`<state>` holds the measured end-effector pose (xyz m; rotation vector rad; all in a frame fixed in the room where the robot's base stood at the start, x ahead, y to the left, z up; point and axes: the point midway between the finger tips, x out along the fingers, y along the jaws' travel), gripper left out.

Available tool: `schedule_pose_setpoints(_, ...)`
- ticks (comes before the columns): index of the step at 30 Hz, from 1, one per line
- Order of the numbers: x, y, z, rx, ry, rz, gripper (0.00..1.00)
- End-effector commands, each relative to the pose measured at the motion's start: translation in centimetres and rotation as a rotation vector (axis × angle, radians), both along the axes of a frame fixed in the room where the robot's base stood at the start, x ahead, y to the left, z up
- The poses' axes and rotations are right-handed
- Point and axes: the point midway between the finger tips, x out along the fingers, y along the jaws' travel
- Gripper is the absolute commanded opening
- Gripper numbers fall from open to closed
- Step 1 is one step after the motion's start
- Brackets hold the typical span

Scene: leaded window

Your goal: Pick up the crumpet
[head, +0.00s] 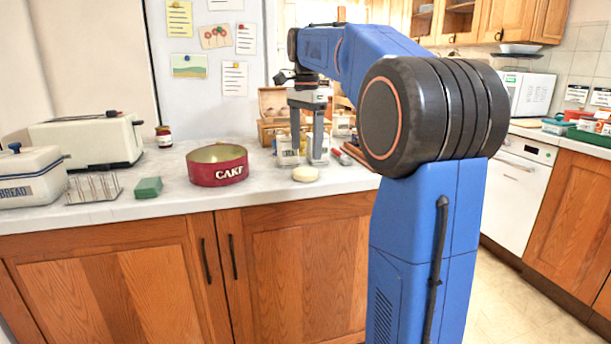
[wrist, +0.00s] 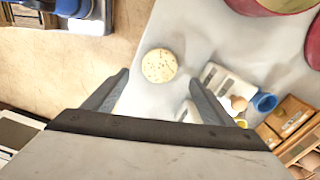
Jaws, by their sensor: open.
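The crumpet (head: 305,174) is a small pale round cake lying flat on the marble worktop, near its front edge. In the wrist view the crumpet (wrist: 159,66) shows its pitted top, ahead of and between the two fingers. My gripper (head: 303,160) points down from the blue arm, over the worktop just behind the crumpet in the head view. In the wrist view my gripper (wrist: 157,82) is open, with nothing between its fingers. No contact with the crumpet shows.
A red cake tin (head: 217,170) stands left of the crumpet. A wooden box (head: 273,128) and an egg carton (wrist: 228,85) with a blue cup (wrist: 264,102) are close by. A green sponge (head: 148,187), toast rack (head: 93,187) and toaster (head: 90,140) are further left.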

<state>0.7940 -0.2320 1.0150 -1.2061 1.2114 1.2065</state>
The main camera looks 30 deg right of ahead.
Motion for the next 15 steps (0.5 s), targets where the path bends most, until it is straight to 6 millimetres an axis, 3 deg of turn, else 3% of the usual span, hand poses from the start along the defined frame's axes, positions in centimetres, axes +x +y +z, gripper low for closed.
schedule_pose_setpoints(8,0.0,0.1,-1.9,0.000,0.001,0.000,0.78)
schedule_pose_setpoints(15,-0.2,0.4,-4.9,0.001,0.002,0.000,0.78)
